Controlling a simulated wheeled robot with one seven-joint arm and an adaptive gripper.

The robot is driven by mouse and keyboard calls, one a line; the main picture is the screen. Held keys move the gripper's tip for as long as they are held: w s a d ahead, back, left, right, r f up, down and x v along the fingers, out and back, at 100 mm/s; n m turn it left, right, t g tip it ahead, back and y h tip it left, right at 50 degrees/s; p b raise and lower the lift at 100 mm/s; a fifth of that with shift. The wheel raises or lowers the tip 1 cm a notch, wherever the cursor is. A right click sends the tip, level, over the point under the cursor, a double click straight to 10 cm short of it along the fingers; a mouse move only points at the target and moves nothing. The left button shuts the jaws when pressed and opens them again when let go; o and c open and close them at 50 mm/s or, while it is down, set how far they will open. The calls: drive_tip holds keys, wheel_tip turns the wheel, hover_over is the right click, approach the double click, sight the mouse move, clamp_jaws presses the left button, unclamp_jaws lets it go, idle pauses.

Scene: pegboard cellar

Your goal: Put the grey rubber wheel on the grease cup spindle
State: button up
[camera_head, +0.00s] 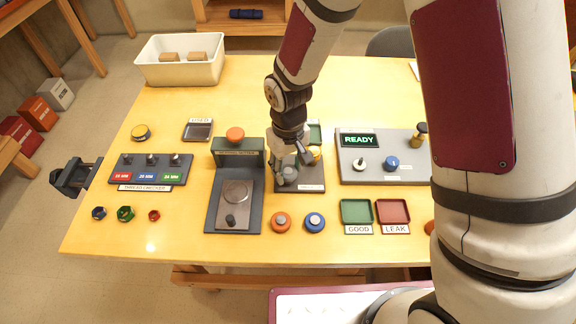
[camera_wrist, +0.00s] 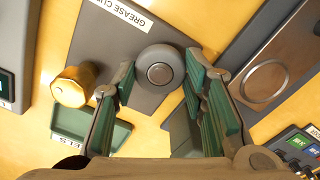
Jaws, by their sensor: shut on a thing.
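The grey rubber wheel (camera_wrist: 160,72) is a dark grey disc with a lighter round centre. It sits between the green-padded fingers of my gripper (camera_wrist: 161,80), which is shut on it. In the head view my gripper (camera_head: 290,168) points down over the grey grease cup plate (camera_head: 312,186), with the wheel (camera_head: 289,175) at its tips. The plate (camera_wrist: 92,48) carries a "GREASE CUP" label and a brass cup (camera_wrist: 75,86), which stands apart from the wheel. The spindle is not distinguishable; I cannot tell whether the wheel is around it or above it.
A dark press-like station (camera_head: 213,215) with an orange knob is left of the plate. A "READY" console (camera_head: 410,168) is right. An orange wheel (camera_head: 281,222) and a blue wheel (camera_head: 315,222) lie in front, beside the GOOD (camera_head: 357,211) and LEAK (camera_head: 393,211) trays. A green tray (camera_wrist: 92,128) lies close by.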

drive_tip(key=shift+f, duration=0.75)
idle(1.4)
drive_tip(key=o, duration=1.3)
drive_tip(key=o, duration=0.4)
drive_tip(key=shift+o, duration=0.2)
drive_tip(key=shift+r+p, duration=1.35)
drive_tip(key=shift+r, duration=2.05)
